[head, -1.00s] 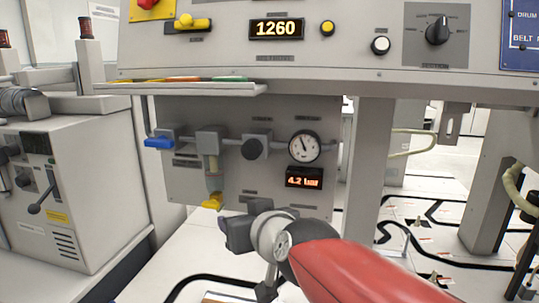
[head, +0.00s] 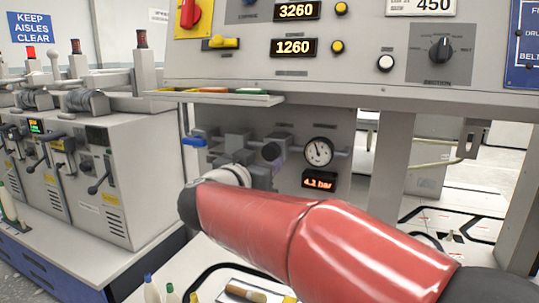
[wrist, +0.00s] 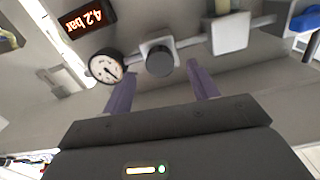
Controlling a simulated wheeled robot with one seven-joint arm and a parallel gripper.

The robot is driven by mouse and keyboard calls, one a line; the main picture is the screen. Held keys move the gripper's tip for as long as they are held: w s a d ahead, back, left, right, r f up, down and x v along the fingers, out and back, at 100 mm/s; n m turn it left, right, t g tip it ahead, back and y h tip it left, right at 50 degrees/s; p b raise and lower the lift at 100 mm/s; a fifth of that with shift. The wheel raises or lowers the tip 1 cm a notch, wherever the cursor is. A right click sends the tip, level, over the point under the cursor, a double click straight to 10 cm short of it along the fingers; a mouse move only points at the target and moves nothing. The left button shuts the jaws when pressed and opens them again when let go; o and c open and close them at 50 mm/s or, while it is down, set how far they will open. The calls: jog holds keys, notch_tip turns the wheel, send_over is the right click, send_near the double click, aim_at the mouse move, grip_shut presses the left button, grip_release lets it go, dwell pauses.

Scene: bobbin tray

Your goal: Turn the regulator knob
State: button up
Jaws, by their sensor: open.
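The regulator knob (head: 271,151) is a dark round knob on the grey panel, left of the pressure gauge (head: 319,151). In the wrist view, which shows the panel upside down, the knob (wrist: 160,61) faces the camera on a light square block. My gripper (wrist: 160,76) is open, with its two purple fingers apart and the knob showing between and beyond their tips. No contact with the knob is visible. In the head view my red arm and wrist partly hide the gripper. The orange readout (wrist: 84,19) reads 4.2 bar in the wrist view.
A blue lever (head: 194,141) sits at the left end of the pipe. A shelf with coloured strips (head: 218,97) juts out above the knob. The gauge lies close beside my gripper. Small bottles and a tray (head: 232,298) stand below on the bench.

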aim_at(269, 154)
jog(key=shift+x, duration=2.1)
jog(key=c, duration=1)
